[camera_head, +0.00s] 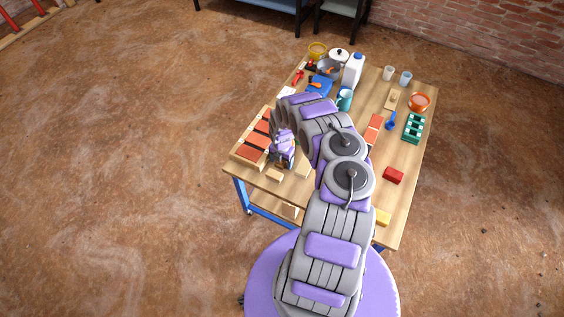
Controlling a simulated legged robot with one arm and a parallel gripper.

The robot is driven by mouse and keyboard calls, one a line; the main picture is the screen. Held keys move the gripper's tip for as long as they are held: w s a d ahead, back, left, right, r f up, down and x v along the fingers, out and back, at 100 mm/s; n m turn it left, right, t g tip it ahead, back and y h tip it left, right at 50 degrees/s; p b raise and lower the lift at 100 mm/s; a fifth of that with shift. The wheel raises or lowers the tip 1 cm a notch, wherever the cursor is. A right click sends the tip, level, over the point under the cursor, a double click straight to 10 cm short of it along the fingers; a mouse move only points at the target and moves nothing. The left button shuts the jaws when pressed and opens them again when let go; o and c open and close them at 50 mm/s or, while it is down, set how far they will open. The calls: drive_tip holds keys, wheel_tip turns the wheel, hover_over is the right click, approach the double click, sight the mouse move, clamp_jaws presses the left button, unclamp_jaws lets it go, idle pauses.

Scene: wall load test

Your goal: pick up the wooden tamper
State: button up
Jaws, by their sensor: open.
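I cannot single out the wooden tamper with certainty. A pale wooden piece (391,100) lies flat towards the back right of the table, and small pale wood blocks (275,176) lie near the front left edge. My gripper (284,163) hangs over the front left of the table, beside the red bricks and close above these blocks. It is open and holds nothing that I can make out. My grey and purple arm covers the middle of the table.
Red bricks in a wooden holder (239,153) line the left edge. A green crate (413,128), an orange bowl (419,102) and a red block (393,175) are at right. A white jug (353,70), pots and cups crowd the back. The floor around is clear.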

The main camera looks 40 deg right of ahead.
drive_tip(key=shift+a+r, duration=0.1)
drive_tip(key=shift+a, duration=0.15)
drive_tip(key=shift+c, duration=0.2)
drive_tip(key=shift+a+r, duration=0.1)
drive_tip(key=shift+a, duration=0.05)
drive_tip(key=c, duration=0.3)
drive_tip(key=shift+d, duration=0.5)
drive_tip(key=c, duration=0.6)
drive_tip(key=shift+c, duration=0.7)
drive_tip(key=shift+a, duration=0.25)
drive_tip(key=shift+c, duration=0.2)
drive_tip(key=shift+a, duration=0.1)
drive_tip(key=shift+r, duration=0.3)
drive_tip(key=r+p, duration=0.2)
drive_tip(key=r, duration=0.1)
drive_tip(key=shift+d+r, duration=0.2)
drive_tip(key=shift+d, duration=0.15)
drive_tip(key=s+d+p, duration=0.1)
drive_tip(key=s+d, duration=0.1)
drive_tip(key=s, duration=0.2)
drive_tip(key=s+d+p, duration=0.2)
drive_tip(key=s+d, duration=0.1)
drive_tip(key=s, duration=0.2)
drive_tip(key=s+d+p, duration=0.2)
drive_tip(key=s+d, duration=0.1)
drive_tip(key=s, duration=0.1)
drive_tip(key=shift+s+r, duration=0.3)
drive_tip(key=shift+r, duration=0.1)
